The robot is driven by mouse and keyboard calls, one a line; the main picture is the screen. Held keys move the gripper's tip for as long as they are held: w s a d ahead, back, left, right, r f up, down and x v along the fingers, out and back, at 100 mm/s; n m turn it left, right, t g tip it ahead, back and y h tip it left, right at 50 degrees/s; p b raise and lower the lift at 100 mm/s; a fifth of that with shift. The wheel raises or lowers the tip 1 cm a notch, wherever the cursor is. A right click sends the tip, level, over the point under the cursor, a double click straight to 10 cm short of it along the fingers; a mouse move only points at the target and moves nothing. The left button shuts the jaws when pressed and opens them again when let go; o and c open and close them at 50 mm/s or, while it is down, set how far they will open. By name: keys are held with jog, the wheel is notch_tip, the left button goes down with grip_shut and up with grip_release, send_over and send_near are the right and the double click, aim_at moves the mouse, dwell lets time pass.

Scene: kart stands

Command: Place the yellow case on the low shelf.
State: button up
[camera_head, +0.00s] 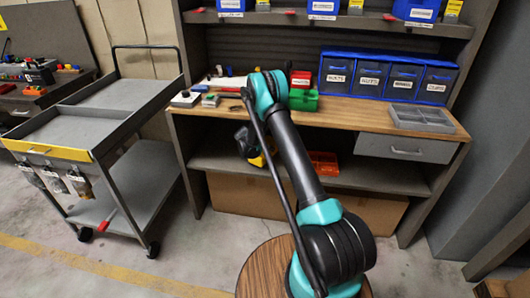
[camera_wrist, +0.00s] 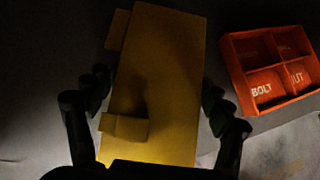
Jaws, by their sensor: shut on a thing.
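The yellow case (camera_wrist: 160,70) fills the middle of the wrist view, between the two fingers of my gripper (camera_wrist: 155,105). My gripper is shut on it. In the head view only a small part of the yellow case (camera_head: 257,161) shows beside my gripper (camera_head: 250,148), at the low shelf's opening. The low shelf (camera_head: 370,174) is the dark board under the wooden worktop. Whether the case touches the shelf cannot be told. My arm hides part of the shelf.
An orange divided tray (camera_head: 324,164) lies on the low shelf to the right of the case; it also shows in the wrist view (camera_wrist: 268,66). The worktop (camera_head: 340,112) with bins and a grey drawer (camera_head: 405,147) is above. A grey cart (camera_head: 95,130) stands left. The shelf's right part looks clear.

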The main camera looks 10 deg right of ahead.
jog(key=shift+w+d, duration=0.15)
jog(key=shift+w, duration=0.1)
jog(key=shift+f, duration=1.7)
jog(key=shift+f, duration=0.1)
jog(key=o, duration=1.5)
jog(key=shift+o, duration=0.2)
jog(key=v, duration=1.2)
